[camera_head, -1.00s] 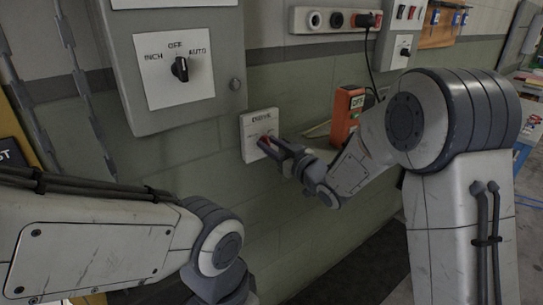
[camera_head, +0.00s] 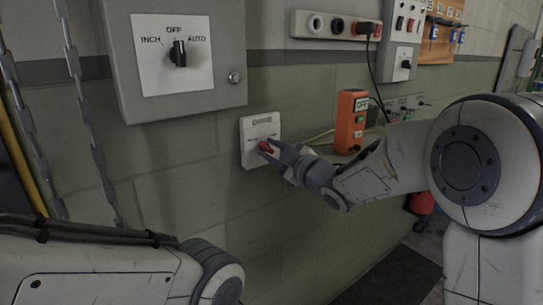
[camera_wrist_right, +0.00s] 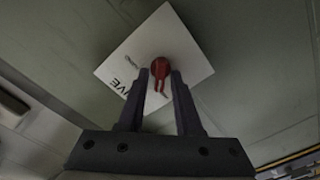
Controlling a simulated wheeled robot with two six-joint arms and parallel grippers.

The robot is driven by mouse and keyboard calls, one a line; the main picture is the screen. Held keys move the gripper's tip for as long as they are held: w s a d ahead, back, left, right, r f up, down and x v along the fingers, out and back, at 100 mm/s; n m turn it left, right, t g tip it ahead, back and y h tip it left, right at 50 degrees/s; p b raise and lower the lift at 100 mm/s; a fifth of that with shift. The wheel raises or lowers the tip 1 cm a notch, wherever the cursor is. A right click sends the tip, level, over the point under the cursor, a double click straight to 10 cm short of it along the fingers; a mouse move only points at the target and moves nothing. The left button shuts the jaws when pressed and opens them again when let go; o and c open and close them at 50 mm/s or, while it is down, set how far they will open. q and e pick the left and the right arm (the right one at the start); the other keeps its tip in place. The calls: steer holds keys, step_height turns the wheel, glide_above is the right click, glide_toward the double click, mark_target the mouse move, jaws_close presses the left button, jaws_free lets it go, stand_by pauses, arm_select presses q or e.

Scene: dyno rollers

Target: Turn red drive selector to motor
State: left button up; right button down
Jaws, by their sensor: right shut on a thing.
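The red drive selector (camera_head: 266,147) is a small red knob on a white square plate (camera_head: 250,128) fixed to the green block wall. My right gripper (camera_head: 272,149) reaches it from the right and is shut on the knob. In the right wrist view the red selector (camera_wrist_right: 160,72) sits between the two dark fingertips of my right gripper (camera_wrist_right: 159,78), with the white plate (camera_wrist_right: 185,45) behind it, turned at a slant. The lettering on the plate is mostly unreadable. My left arm shows at the lower left, but its gripper is out of view.
A grey cabinet with a black INCH/OFF/AUTO switch (camera_head: 178,53) hangs above left of the plate. Chains hang at left.

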stand_by(0.5)
steer(key=c, duration=0.9)
jaws_free()
steer(key=v, duration=1)
steer(key=shift+s+d, duration=0.15)
